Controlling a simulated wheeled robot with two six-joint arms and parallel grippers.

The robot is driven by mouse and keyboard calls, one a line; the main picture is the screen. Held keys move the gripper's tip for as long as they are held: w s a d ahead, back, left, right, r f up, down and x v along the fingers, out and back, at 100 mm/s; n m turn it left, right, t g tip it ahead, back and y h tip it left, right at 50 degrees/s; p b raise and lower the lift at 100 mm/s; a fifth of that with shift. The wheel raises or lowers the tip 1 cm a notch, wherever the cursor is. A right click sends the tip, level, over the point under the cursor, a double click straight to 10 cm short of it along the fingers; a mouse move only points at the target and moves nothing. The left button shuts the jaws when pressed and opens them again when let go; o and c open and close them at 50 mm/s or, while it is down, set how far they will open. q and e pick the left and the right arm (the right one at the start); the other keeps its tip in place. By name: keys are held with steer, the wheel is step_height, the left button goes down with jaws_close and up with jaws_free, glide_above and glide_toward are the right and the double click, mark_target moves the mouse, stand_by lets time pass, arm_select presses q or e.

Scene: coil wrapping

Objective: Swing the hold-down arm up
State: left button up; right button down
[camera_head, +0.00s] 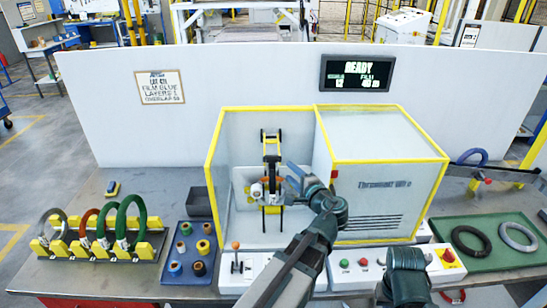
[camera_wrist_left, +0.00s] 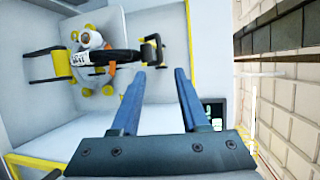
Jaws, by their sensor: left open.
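The wrapping unit (camera_head: 271,165) stands upright in the middle of the yellow-framed bay, with white rollers, yellow fittings and black bars. In the left wrist view its dark labelled bar (camera_wrist_left: 112,57) runs across the rollers, and a black bracket (camera_wrist_left: 152,50) stands at its right end. I cannot tell for sure which of these is the hold-down arm. My left gripper (camera_head: 288,178) is inside the bay, just right of the unit. Its blue fingers (camera_wrist_left: 158,72) are apart and empty, with the bracket beyond the tips. My right gripper is not visible.
A control panel (camera_head: 250,270) with a lever lies in front. Coloured coils on a rack (camera_head: 95,247), a blue spool tray (camera_head: 190,252) and a green coil tray (camera_head: 495,243) flank the machine.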

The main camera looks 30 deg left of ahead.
mark_target(274, 157)
arm_select(q)
steer(key=b+x, duration=0.1)
steer(key=x, duration=0.6)
steer(key=b+x, duration=0.1)
steer(key=x, duration=0.5)
steer(key=shift+w+a+f, duration=0.15)
steer(key=shift+a+f, duration=0.15)
steer(key=shift+a, duration=0.05)
steer(key=shift+c, duration=0.3)
jaws_close()
stand_by(0.7)
